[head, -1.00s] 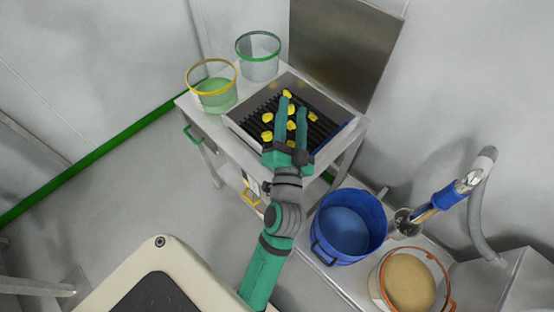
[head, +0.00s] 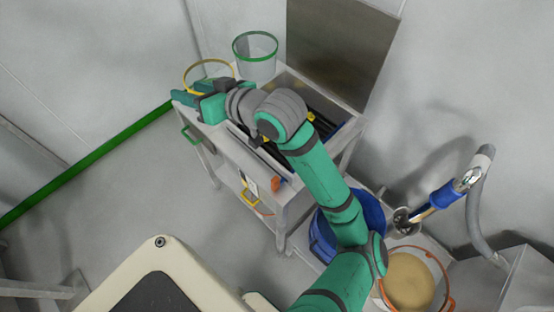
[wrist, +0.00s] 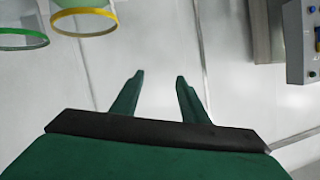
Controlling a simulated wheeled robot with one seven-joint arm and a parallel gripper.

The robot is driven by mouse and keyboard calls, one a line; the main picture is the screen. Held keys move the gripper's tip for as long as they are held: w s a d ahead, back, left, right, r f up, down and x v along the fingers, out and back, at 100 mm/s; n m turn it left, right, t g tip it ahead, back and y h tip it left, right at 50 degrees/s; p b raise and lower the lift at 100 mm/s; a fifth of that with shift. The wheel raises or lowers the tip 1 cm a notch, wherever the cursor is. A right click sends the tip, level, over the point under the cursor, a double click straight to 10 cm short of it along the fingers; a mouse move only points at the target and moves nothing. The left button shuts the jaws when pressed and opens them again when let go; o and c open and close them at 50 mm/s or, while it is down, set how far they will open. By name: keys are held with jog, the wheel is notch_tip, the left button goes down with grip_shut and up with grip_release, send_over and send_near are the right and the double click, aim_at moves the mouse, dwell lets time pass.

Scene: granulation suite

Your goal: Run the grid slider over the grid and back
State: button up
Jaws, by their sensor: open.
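The grid (head: 322,130) of dark bars sits in a steel box on the bench, mostly hidden behind my arm in the head view. A few yellow lumps (head: 311,117) show on it. An orange knob-like part (head: 276,183) shows at the box's near edge; I cannot tell whether it belongs to the grid slider. No slider is clearly visible. My gripper (head: 183,97) is left of the grid, pointing left, in front of the yellow-rimmed bucket. In the wrist view my gripper (wrist: 158,80) is open and empty, with bare wall beyond its fingers.
The yellow-rimmed bucket (head: 209,64) and green-rimmed bucket (head: 255,74) stand at the bench's back left. A raised steel panel (head: 340,55) is behind the grid. A blue bucket (head: 372,212) and orange-rimmed bucket (head: 408,280) stand at right. Floor left of the bench is clear.

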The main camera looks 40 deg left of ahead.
jog(key=s+d+f+n+h, duration=0.1)
jog(key=d+f+n+h, duration=0.1)
jog(key=d+f+h, duration=0.3)
jog(key=t+h, duration=0.2)
jog(key=h, duration=0.7)
send_near(277, 179)
jog(key=shift+w+a, duration=0.15)
jog(key=shift+a, duration=0.15)
notch_tip(277, 179, down, 9)
jog(key=shift+a+f, duration=0.1)
jog(key=shift+f, duration=0.7)
jog(key=c, duration=1)
grip_shut()
